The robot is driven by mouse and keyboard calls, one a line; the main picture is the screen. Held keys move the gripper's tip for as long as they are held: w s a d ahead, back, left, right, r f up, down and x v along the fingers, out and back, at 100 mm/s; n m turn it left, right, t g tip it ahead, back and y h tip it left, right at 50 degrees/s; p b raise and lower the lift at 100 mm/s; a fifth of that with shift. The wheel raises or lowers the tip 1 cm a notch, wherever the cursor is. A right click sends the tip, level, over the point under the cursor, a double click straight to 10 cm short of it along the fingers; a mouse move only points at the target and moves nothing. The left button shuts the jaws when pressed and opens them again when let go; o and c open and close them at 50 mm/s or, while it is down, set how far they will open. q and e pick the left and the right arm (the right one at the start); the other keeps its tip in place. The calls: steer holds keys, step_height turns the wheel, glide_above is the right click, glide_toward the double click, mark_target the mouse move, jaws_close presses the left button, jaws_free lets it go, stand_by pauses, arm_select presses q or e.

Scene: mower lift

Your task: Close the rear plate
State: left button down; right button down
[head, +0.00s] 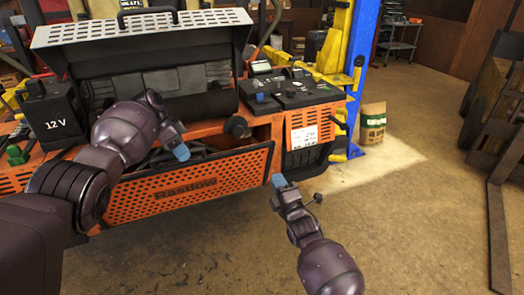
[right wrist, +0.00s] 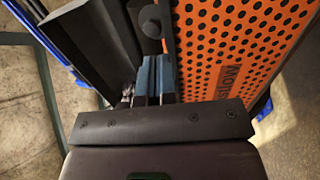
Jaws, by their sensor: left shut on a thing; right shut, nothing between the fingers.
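The rear plate (head: 190,188) is an orange perforated panel with dark lettering on the mower's rear. Its top edge leans outward from the body, and a dark gap with parts inside shows behind it. My left gripper (head: 181,153) is at the middle of that top edge, shut on the plate; the exact contact is hard to see. My right gripper (head: 278,181) is shut and empty, just off the plate's right end. In the right wrist view its blue fingers (right wrist: 152,78) are together beside an orange perforated panel (right wrist: 235,50).
A black 12 V battery (head: 50,112) stands on the left of the mower. A raised perforated lid (head: 140,28) is above. A blue lift post (head: 360,60) and a cardboard box (head: 373,125) are to the right. The floor in front is clear.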

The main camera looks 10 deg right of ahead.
mark_target(259, 144)
arm_select(q)
steer(key=shift+a+f, duration=0.1)
steer(key=shift+f, duration=0.3)
arm_select(e)
steer(key=x, duration=1.2)
steer(key=shift+w, duration=0.2)
